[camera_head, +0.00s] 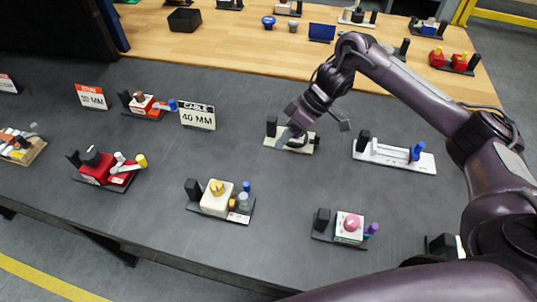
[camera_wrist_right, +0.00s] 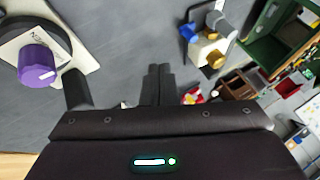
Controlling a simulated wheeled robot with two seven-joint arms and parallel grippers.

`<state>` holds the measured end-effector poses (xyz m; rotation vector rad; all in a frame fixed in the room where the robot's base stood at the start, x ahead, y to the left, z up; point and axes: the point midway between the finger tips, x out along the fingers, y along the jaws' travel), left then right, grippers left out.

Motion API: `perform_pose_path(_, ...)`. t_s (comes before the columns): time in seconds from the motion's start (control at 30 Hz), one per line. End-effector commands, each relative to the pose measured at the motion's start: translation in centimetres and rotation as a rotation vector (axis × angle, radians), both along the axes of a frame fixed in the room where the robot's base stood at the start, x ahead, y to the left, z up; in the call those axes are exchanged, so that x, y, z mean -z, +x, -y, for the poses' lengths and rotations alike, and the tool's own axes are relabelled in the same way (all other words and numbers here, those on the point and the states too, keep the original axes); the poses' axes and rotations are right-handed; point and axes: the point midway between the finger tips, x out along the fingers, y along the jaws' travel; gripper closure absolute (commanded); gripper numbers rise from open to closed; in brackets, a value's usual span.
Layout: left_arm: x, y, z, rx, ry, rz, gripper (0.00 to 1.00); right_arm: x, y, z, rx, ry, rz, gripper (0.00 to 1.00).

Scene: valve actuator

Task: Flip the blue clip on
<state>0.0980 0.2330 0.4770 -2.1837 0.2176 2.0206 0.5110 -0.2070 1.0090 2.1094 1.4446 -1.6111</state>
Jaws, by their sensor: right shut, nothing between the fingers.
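Several fixtures carry blue parts, and I cannot tell which one is the blue clip. A blue upright piece (camera_head: 416,153) stands at the right end of a long white fixture (camera_head: 388,152). A blue piece (camera_head: 246,186) stands beside the gold-knobbed cream block (camera_head: 216,197); this block also shows in the right wrist view (camera_wrist_right: 207,42). Another blue piece (camera_head: 172,105) is on a red fixture. My right gripper (camera_head: 289,138) is over a small white fixture (camera_head: 273,142), partly hiding it. In the wrist view its fingers (camera_wrist_right: 157,82) are together and empty. My left gripper is out of view.
A purple knob (camera_wrist_right: 38,65) on a pale plate is beside the fingers in the wrist view. A "40 MM" sign (camera_head: 198,116) stands left of my right gripper. A pink-button fixture (camera_head: 350,227) is near the front edge. Dark table surface is clear between fixtures.

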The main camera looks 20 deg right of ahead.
Motion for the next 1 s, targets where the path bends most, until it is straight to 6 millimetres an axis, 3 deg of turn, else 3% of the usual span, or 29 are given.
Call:
perform_pose_path(0.2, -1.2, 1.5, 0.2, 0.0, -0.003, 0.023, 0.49, 3.0, -0.3, -2.5, -0.001, 0.0, -0.007, 1.0)
perform_pose_path(0.47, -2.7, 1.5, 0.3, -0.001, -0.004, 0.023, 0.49, 7.4, -0.4, -5.8, -0.001, 0.0, -0.006, 1.0)
perform_pose_path(0.67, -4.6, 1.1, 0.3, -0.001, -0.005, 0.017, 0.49, 7.0, -2.3, -7.8, -0.001, -0.001, -0.002, 1.0)
perform_pose_path(1.0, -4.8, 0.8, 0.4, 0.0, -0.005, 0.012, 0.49, 7.4, -2.9, -8.5, 0.0, -0.001, -0.001, 1.0)
